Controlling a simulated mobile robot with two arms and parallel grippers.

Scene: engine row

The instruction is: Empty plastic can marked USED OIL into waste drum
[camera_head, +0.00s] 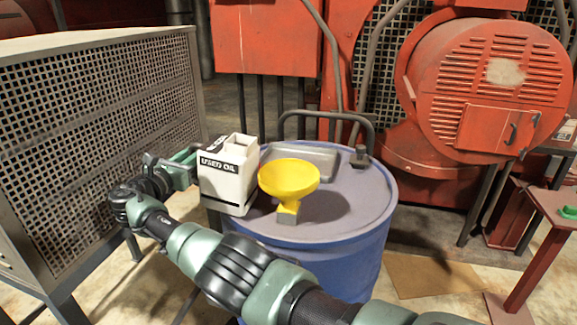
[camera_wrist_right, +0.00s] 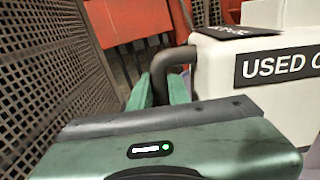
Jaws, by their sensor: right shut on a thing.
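The white plastic can marked USED OIL (camera_head: 228,178) is upright at the left edge of the blue waste drum (camera_head: 330,265). I cannot tell whether its base touches the drum. The can also fills the right of the right wrist view (camera_wrist_right: 218,72). My right gripper (camera_head: 190,160) is left of the can, shut on its dark handle (camera_wrist_right: 172,62); it also shows in the wrist view (camera_wrist_right: 163,92). A yellow funnel (camera_head: 289,178) stands on the drum's lid, just right of the can. My left gripper is out of view.
A grey raised hatch (camera_head: 305,158) and a bent bar (camera_head: 330,114) are at the back of the lid. A perforated metal cabinet (camera_head: 100,120) stands close on the left. Red machinery (camera_head: 485,85) is behind, and a red stand (camera_head: 540,250) is at right.

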